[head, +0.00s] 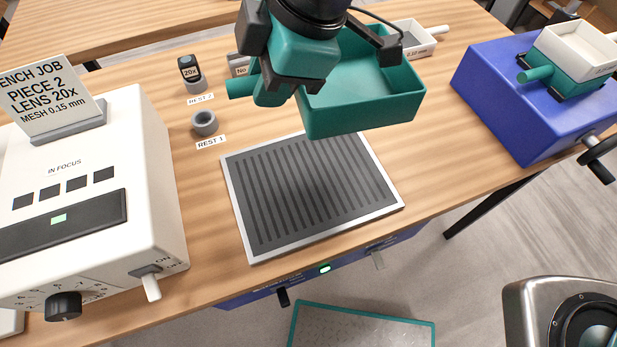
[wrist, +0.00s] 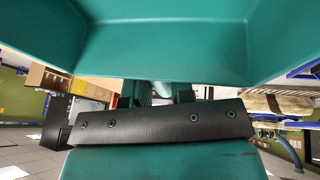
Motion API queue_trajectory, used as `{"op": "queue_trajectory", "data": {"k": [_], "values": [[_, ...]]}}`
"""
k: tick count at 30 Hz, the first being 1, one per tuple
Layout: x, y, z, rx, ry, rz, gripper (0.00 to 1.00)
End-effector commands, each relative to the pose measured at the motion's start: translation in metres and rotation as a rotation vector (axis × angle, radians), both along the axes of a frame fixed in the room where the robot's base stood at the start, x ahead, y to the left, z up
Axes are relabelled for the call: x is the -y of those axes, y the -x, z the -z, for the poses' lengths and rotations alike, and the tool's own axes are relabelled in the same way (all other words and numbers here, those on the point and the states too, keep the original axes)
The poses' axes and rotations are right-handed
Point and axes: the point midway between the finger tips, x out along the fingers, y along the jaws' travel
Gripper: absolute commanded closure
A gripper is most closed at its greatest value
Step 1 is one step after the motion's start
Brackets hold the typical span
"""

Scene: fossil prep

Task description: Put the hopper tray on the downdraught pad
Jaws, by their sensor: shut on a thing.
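The hopper tray is a green open box (head: 362,108) with a round handle at its left, held in the air above the back right part of the downdraught pad. The downdraught pad (head: 229,178) is a dark slotted plate with a pale metal rim, lying flat on the wooden bench with nothing on it. My gripper (head: 290,85) is shut on the hopper tray at its left side; the fingertips are partly hidden behind my wrist. In the wrist view the tray's green wall (wrist: 160,40) fills the top, close to the dark gripper part.
A white machine (head: 150,180) with a sign stands left of the pad. A ring holder (head: 204,123) and a small 20x lens (head: 189,70) sit behind it. A blue box (head: 500,95) bearing a white sieve tray (head: 575,52) stands right. Another white tray (head: 415,38) lies behind.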

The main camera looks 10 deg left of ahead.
Motion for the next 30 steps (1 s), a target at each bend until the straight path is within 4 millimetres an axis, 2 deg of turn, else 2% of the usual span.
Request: {"op": "queue_trajectory", "data": {"k": [2, 5, 8, 19, 22, 30], "values": [[-0.006, 0.012, -0.006, 0.001, -0.001, -0.079, 1.0], [-0.008, 0.019, -0.001, -0.002, 0.003, -0.122, 1.0], [-0.007, 0.02, 0.019, -0.005, 0.007, -0.128, 1.0], [-0.007, 0.02, 0.121, -0.005, 0.007, -0.123, 1.0], [-0.007, 0.019, 0.139, -0.003, 0.005, -0.123, 1.0], [-0.007, 0.019, 0.168, -0.003, 0.005, -0.122, 1.0]]}}
